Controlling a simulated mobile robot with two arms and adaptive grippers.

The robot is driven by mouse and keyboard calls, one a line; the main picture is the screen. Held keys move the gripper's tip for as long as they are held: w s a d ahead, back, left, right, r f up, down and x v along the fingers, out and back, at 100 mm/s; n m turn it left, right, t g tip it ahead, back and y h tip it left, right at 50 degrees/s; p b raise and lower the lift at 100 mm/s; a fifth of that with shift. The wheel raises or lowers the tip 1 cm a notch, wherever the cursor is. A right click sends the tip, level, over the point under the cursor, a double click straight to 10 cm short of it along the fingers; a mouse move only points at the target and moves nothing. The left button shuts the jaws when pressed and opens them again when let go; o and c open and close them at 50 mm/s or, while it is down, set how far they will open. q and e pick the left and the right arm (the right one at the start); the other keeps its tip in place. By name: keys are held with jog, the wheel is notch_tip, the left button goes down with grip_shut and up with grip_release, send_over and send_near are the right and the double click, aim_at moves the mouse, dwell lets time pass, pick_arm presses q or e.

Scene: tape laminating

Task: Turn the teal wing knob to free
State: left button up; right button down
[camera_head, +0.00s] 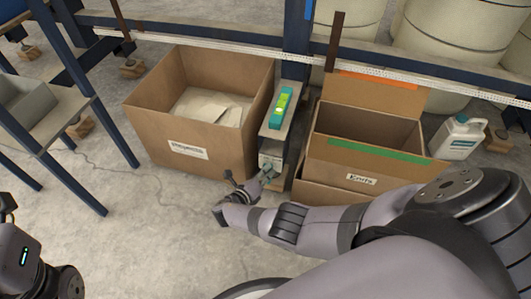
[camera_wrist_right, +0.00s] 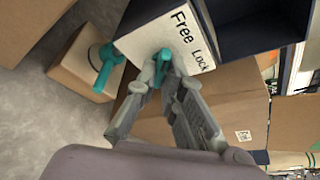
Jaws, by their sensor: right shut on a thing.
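The teal wing knob (camera_wrist_right: 163,70) sits on a white panel (camera_wrist_right: 150,40) printed "Free Lock" in the right wrist view. Its upper end shows between the fingertips of my right gripper (camera_wrist_right: 164,82), which is shut on it. The fingers hide part of the knob, so I cannot tell which word it points to. In the head view my right gripper (camera_head: 267,176) is at the front of the narrow stand (camera_head: 270,148) between two cardboard boxes; the knob is too small to make out there. Only part of my left arm shows at the lower left; its gripper is out of view.
A teal device (camera_head: 281,110) lies on the stand's top. Another teal handle (camera_wrist_right: 107,64) sits on a brown block. Bare floor lies in front.

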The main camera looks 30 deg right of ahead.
jog(key=c, duration=1.7)
grip_release()
jog(key=v, duration=1.2)
jog(key=shift+w+r, duration=0.1)
